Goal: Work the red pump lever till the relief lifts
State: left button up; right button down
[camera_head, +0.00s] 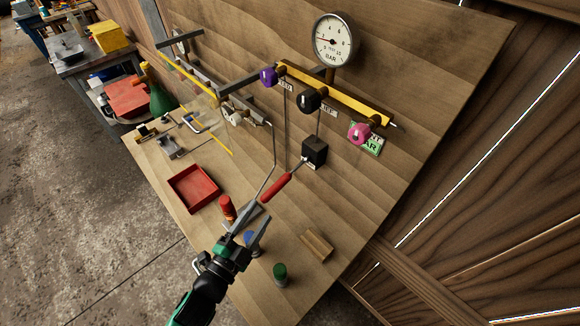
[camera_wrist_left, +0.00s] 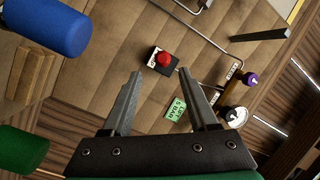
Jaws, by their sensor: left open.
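The red pump lever (camera_head: 276,187) slants down from a black pump block (camera_head: 315,150) on the wooden board. In the left wrist view the red lever (camera_wrist_left: 164,60) shows end-on in front of the black block, between and just beyond the fingertips. My left gripper (camera_head: 257,217) is open and empty, just short of the lever's lower end. It also shows open in the left wrist view (camera_wrist_left: 159,72). A round gauge (camera_head: 334,41) marked BAR stands at the top; its exact reading is too small to tell. A green "LIFT 5 BAR" label (camera_wrist_left: 175,108) shows in the wrist view.
A yellow manifold (camera_head: 345,97) carries purple (camera_head: 268,77), black (camera_head: 309,99) and pink (camera_head: 359,133) knobs. Red (camera_head: 227,208) and green (camera_head: 280,273) cylinders and a blue one (camera_wrist_left: 48,25) stand near my gripper. A wooden block (camera_head: 316,244) and red tray (camera_head: 193,189) lie nearby.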

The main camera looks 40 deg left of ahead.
aim_at(279, 181)
pick_arm(q)
jog(key=x, duration=1.1)
jog(key=shift+w+a+r, duration=0.15)
jog(key=shift+w+r, duration=0.1)
jog(key=shift+w, duration=0.1)
grip_shut()
dwell(1.0)
